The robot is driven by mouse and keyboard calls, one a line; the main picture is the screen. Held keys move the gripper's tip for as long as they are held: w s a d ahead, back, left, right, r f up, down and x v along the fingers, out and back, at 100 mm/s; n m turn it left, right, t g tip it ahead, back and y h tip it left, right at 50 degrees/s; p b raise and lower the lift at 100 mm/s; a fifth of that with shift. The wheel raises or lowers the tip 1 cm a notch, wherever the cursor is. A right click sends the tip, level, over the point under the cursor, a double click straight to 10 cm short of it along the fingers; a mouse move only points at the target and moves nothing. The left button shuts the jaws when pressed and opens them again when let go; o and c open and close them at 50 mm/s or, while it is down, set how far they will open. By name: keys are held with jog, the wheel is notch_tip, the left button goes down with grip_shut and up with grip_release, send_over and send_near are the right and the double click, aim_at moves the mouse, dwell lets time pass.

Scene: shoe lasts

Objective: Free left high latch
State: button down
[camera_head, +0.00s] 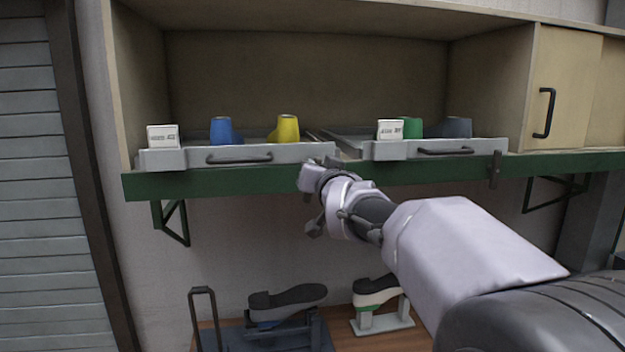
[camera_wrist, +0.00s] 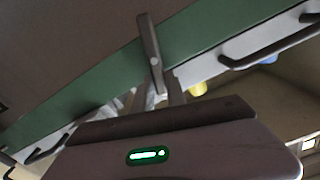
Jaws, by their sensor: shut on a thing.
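The left high latch (camera_wrist: 148,40) is a slim grey-brown bar with a pivot dot, crossing the green rail (camera_wrist: 95,95) in the wrist view. My gripper (camera_wrist: 158,92) is shut on its end nearest the camera. In the head view my gripper (camera_head: 311,174) is at the green rail (camera_head: 230,181), by the right end of the left tray (camera_head: 310,153), and mostly hides this latch. The left tray carries a blue last (camera_head: 222,131), a yellow last (camera_head: 287,129) and a white label block (camera_head: 162,137).
The right tray (camera_head: 365,151) holds a green and a dark last. Another upright latch (camera_head: 495,169) sits at its right end. Green brackets (camera_head: 172,222) hang under the rail. Below, a bench (camera_head: 345,338) carries shoes on stands. The wall below left is clear.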

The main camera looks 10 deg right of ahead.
jog(key=shift+d+f+m, duration=0.4)
jog(key=shift+f+m, duration=0.15)
jog(key=shift+m, duration=1.9)
jog(key=shift+d+f+m, duration=0.4)
jog(key=shift+f+m, duration=0.1)
jog(key=shift+m, duration=1.9)
jog(key=shift+d+f+m, duration=0.4)
jog(key=shift+f+m, duration=0.15)
jog(key=shift+m, duration=1.9)
jog(key=c, duration=1.3)
grip_release()
jog(key=shift+c, duration=0.2)
